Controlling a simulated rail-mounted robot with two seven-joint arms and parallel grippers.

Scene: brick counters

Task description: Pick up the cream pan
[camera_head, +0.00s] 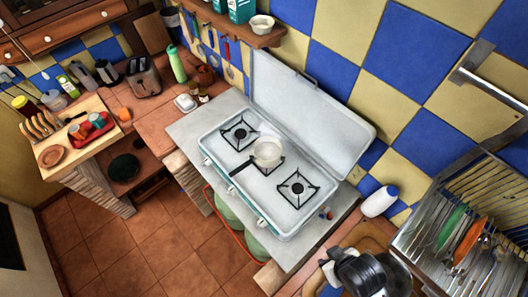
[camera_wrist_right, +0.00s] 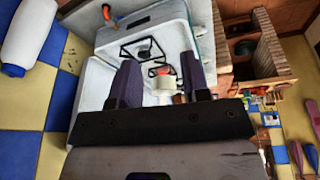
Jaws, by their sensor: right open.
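The cream pan (camera_head: 267,151) sits on the middle burner of the white stove (camera_head: 222,160), its dark handle pointing to the lower left. In the right wrist view the pan (camera_wrist_right: 164,86) appears small, beyond and between my fingertips. My right gripper (camera_head: 338,262) is at the lower right of the head view, in front of the counter's right end and apart from the pan. In the right wrist view my right gripper (camera_wrist_right: 161,70) has its two dark fingers spread with nothing held. My left gripper does not show.
The stove's raised lid (camera_head: 310,110) stands behind the burners. A white bottle (camera_head: 380,201) and a dish rack (camera_head: 420,235) with plates are to the right. A shelf (camera_head: 235,27) hangs above. A toaster (camera_head: 143,77) and green bottle (camera_head: 177,64) stand left.

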